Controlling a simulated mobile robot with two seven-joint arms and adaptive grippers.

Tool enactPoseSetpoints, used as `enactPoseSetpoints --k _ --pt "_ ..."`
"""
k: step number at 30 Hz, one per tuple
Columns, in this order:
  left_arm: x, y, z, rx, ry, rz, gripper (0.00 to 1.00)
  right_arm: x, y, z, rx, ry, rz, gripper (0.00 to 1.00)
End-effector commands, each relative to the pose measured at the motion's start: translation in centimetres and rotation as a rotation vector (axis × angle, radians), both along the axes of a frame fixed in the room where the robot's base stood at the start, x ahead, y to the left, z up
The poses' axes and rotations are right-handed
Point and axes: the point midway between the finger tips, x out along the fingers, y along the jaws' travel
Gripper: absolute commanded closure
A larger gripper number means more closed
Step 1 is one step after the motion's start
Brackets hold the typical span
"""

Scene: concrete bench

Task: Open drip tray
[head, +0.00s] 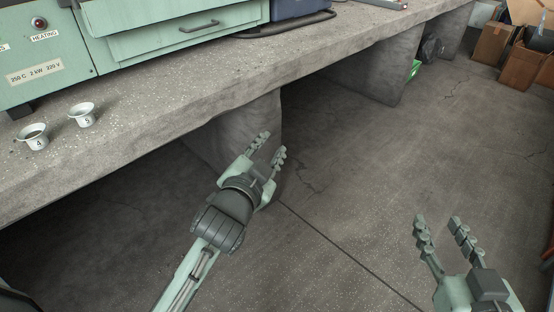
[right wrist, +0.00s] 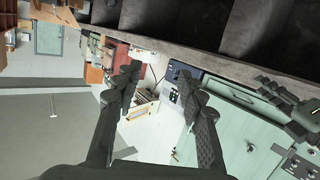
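A green machine with a "HEATING" label (head: 45,36) stands on the concrete bench. Low on its front is a wide green panel (head: 150,40) with a dark bar handle (head: 200,26). It looks like the drip tray front and appears shut. The machine also shows sideways in the right wrist view (right wrist: 225,135), with the handle (right wrist: 243,97). My left gripper (head: 272,147) is open and empty in front of the bench, below its edge and apart from the handle. My right gripper (head: 438,222) is open and empty, farther right over the floor.
A blue case (head: 298,8) sits right of the machine. Brown boxes (head: 520,62) stand at the back right. The floor between is clear.

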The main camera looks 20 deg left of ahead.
Motion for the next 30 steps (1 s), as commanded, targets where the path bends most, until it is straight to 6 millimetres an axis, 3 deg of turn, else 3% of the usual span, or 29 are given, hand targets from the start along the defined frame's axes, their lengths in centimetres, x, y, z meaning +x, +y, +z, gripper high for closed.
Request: enactPoseSetpoints --k 9,25,28,30 --pt "-2.2 -2.5 -0.5 -0.155 0.020 -0.065 0.71 0.0 0.0 0.0 0.000 0.000 0.000 0.60" --pt "-2.3 -2.6 -0.6 -0.166 0.024 -0.068 0.71 0.0 0.0 -0.1 -0.001 0.003 0.000 0.60" --pt "-2.5 -2.2 -1.6 -0.176 0.072 -0.053 0.71 0.1 -0.5 -1.3 -0.020 0.052 -0.009 0.60" --pt "-3.1 -1.5 -3.8 -0.193 0.161 -0.026 0.71 0.1 -1.5 -3.5 -0.053 0.138 -0.027 0.60"
